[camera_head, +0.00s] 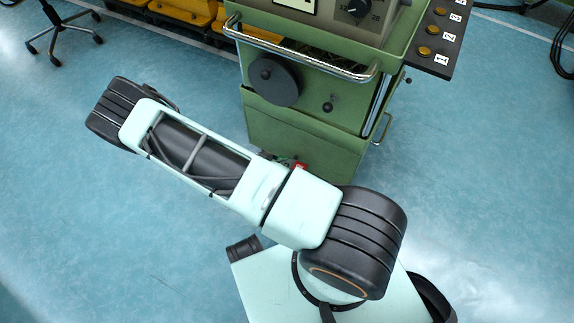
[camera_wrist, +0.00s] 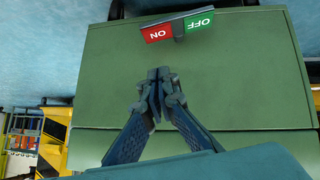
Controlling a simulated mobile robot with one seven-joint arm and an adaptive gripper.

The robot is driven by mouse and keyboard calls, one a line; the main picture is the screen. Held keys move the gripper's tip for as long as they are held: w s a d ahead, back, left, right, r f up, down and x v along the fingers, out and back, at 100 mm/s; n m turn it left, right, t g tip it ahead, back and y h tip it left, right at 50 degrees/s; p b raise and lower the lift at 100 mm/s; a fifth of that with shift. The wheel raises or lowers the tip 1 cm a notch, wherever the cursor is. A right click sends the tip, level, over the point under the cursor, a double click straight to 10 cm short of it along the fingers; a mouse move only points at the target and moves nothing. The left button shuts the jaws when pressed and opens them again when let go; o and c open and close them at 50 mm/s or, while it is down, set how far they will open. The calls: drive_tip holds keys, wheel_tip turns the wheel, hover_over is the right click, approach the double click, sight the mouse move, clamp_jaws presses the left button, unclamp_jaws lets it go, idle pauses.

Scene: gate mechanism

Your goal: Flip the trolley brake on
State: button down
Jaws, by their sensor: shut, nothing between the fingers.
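The green trolley (camera_head: 300,130) stands in the upper middle of the head view, beyond my arm. Its green panel (camera_wrist: 235,85) fills most of the wrist view. The brake pedal (camera_wrist: 178,25) is a small bar at the panel's edge, with a red ON half and a green OFF half, both lettered upside down. The red half of the brake pedal shows as a small patch (camera_head: 300,165) in the head view, partly hidden by my arm. My gripper (camera_wrist: 159,75) is shut and empty, in front of the panel and below the pedal in the wrist view, apart from it. It is hidden in the head view.
A chrome handle bar (camera_head: 300,58) and a black round knob (camera_head: 274,80) stick out from the trolley's front. A side shelf with numbered buttons (camera_head: 436,48) is at the upper right. The blue floor (camera_head: 60,200) at left is clear.

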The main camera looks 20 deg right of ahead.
drive_tip(key=b, duration=0.3)
approach(303, 165)
drive_tip(key=w+d, duration=0.2)
drive_tip(key=shift+w+d+f, duration=0.2)
drive_tip(key=shift+d+f, duration=0.1)
drive_tip(key=shift+d, duration=0.05)
wheel_tip(303, 165, down, 2)
drive_tip(key=shift+s+d+f, duration=0.15)
drive_tip(key=shift+f, duration=0.05)
drive_tip(key=shift+s+d+f+b, duration=0.1)
drive_tip(key=shift+f+b, duration=0.35)
drive_tip(key=shift+f, duration=0.15)
drive_tip(key=shift+d+r, duration=0.1)
